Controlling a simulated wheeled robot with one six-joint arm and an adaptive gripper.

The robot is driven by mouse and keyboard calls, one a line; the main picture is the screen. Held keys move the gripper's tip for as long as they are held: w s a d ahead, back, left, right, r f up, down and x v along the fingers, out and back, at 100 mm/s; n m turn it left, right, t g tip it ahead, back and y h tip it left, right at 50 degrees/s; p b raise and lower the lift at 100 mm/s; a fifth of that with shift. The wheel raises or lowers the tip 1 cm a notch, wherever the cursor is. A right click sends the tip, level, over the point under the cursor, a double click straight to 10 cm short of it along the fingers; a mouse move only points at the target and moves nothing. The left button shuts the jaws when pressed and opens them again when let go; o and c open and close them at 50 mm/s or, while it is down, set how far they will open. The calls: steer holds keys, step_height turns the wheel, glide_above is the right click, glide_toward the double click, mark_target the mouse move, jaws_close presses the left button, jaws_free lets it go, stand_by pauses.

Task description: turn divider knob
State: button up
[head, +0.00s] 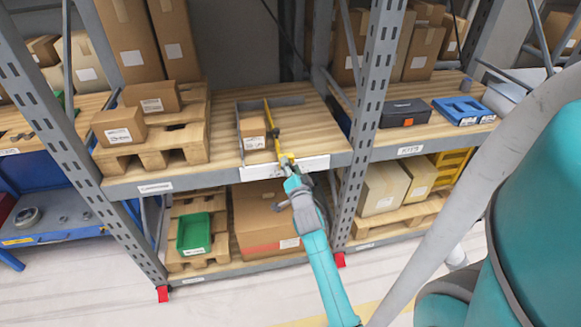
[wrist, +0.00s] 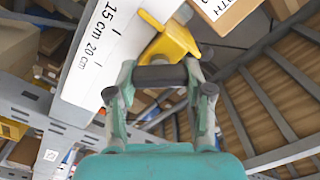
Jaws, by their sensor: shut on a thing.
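A small carton (head: 253,133) stands just left of the divider. Cartons on a pallet (head: 122,160) are farther left. A steel upright (head: 371,90) stands close to the right. The lower shelf holds a green bin (head: 194,233) and a large carton (head: 258,215).

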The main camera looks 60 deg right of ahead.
steer(key=m, duration=0.3)
steer(key=shift+f+m, duration=0.1)
steer(key=shift+m, duration=1.9)
steer(key=shift+f, duration=0.1)
steer(key=o, duration=1.2)
steer(key=shift+c, duration=0.2)
steer(key=shift+s, duration=0.1)
steer(key=v, duration=1.2)
